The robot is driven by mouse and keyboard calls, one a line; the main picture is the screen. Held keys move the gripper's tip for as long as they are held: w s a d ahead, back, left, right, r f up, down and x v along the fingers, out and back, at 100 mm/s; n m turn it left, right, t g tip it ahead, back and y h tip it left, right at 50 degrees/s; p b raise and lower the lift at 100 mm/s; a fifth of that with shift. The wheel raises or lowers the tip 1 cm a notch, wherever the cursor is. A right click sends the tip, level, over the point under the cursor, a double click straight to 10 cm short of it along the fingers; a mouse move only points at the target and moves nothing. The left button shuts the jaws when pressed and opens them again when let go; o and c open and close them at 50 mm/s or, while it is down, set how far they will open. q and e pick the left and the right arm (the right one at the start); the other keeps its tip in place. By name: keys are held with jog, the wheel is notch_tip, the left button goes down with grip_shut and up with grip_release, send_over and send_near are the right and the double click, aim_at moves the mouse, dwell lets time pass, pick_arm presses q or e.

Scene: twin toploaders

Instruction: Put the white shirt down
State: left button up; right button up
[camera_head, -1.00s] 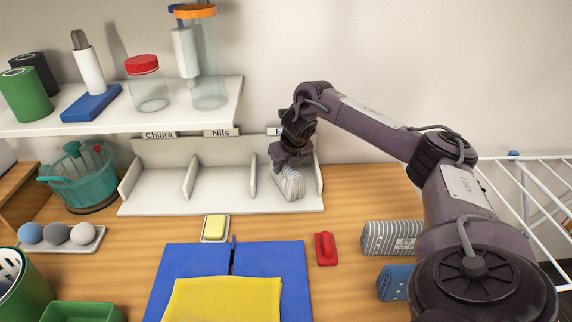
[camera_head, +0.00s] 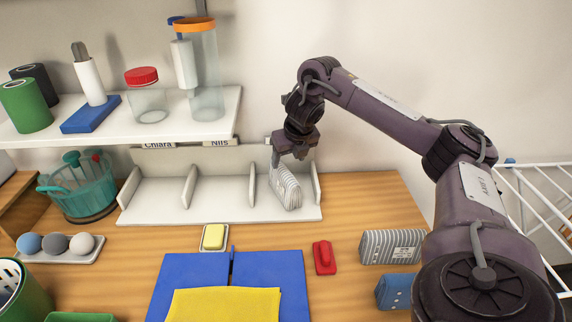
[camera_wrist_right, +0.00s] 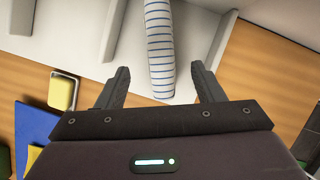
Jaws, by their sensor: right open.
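The white shirt (camera_head: 287,188), folded into a striped bundle, stands on edge in the rightmost compartment of the white divided rack (camera_head: 220,207). My right gripper (camera_head: 291,160) is just above and behind it. In the right wrist view the right gripper (camera_wrist_right: 161,82) is open, with the striped shirt (camera_wrist_right: 160,45) between the lines of its two fingers and a gap on each side. The shirt's lower side is hidden. My left gripper is not in view.
A grey striped bundle (camera_head: 388,245) and a blue one (camera_head: 394,290) lie at the right of the table. A red object (camera_head: 324,257), a yellow block on a dish (camera_head: 214,236) and a yellow cloth on a blue board (camera_head: 222,304) lie in front. A shelf (camera_head: 190,121) overhangs the rack's left side.

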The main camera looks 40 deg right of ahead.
jog(key=p+v, duration=0.1)
jog(key=v, duration=0.2)
jog(key=shift+r, duration=0.2)
jog(key=shift+f, duration=0.15)
dwell(0.3)
